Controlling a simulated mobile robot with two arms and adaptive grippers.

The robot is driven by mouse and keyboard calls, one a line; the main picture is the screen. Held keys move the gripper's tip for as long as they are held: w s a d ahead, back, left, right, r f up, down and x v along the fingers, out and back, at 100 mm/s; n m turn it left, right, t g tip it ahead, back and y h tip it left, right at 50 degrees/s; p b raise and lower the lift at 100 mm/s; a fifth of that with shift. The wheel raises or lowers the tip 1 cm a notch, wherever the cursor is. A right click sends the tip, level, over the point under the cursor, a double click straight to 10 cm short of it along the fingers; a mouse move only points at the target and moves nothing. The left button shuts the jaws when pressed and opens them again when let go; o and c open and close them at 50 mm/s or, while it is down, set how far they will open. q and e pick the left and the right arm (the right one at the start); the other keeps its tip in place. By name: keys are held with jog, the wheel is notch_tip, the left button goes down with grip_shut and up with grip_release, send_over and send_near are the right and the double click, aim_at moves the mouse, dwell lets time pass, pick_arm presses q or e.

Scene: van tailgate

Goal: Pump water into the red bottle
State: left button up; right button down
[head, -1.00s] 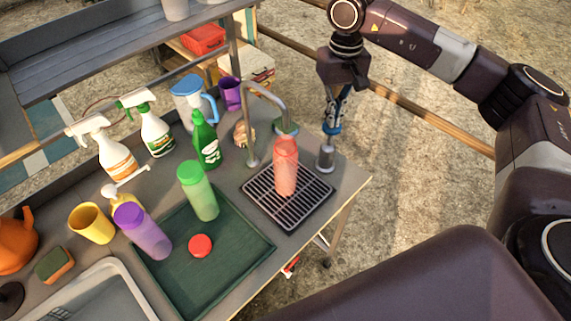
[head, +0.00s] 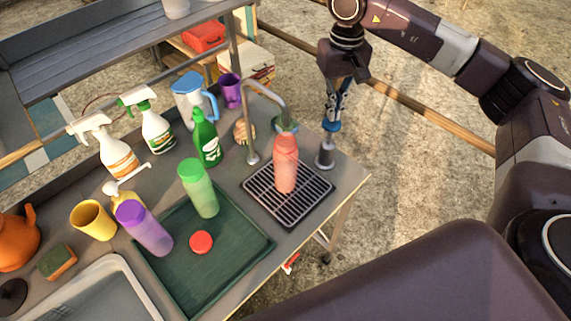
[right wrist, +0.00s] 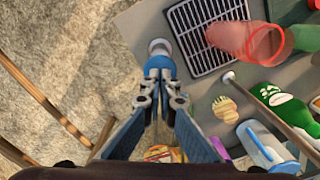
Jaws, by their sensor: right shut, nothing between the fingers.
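The red bottle (head: 285,165), translucent and without a cap, stands upright on the black drip grate under the spout of the grey tap (head: 252,130). It also shows in the right wrist view (right wrist: 252,42). I cannot tell how much water is in it. A short grey pump knob (head: 325,155) stands at the counter's right corner, beside the grate; it also shows in the right wrist view (right wrist: 160,48). My right gripper (head: 332,125) is shut and empty, pointing down just above the knob, fingertips (right wrist: 158,72) together. My left gripper is not in view.
A red cap (head: 201,242), a green bottle (head: 198,190) and a purple bottle (head: 143,228) are on the dark green tray (head: 240,262). Spray bottles, a jug (head: 190,95) and a green detergent bottle (head: 206,140) stand behind. Open ground lies right of the counter.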

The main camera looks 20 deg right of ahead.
jog(key=shift+r+p, duration=1.4)
jog(key=shift+r, duration=1.35)
jog(key=shift+s+f, duration=0.1)
jog(key=shift+f, duration=0.05)
